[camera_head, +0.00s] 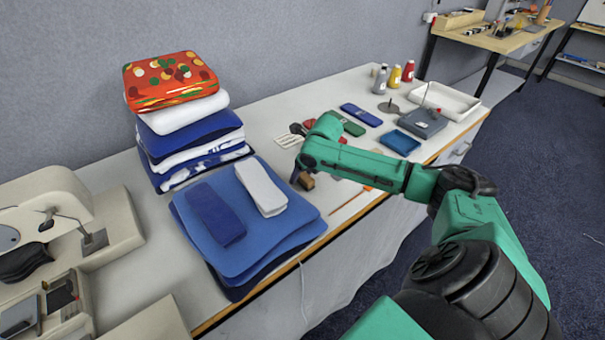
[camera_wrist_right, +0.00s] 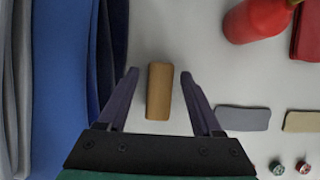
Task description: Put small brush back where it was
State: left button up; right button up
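A small brown block (camera_head: 307,182), which looks like the small brush, is on the white table just right of the blue cloth stack; no bristles show. In the right wrist view the brown block (camera_wrist_right: 160,92) stands between the two fingers of my right gripper (camera_wrist_right: 160,75), with a gap on each side. That gripper is open and points down; in the head view its fingers (camera_head: 297,178) are partly hidden by the arm. My left gripper is not in view.
Folded blue cloths (camera_head: 245,255) lie close left of the right gripper. A red bottle (camera_wrist_right: 258,20) and grey (camera_wrist_right: 243,118) and tan (camera_wrist_right: 303,121) flat pieces lie to its right. A thin orange stick (camera_head: 345,201) lies near the table's front edge. A sewing machine (camera_head: 60,215) stands at left.

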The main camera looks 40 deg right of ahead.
jog(key=v, duration=1.2)
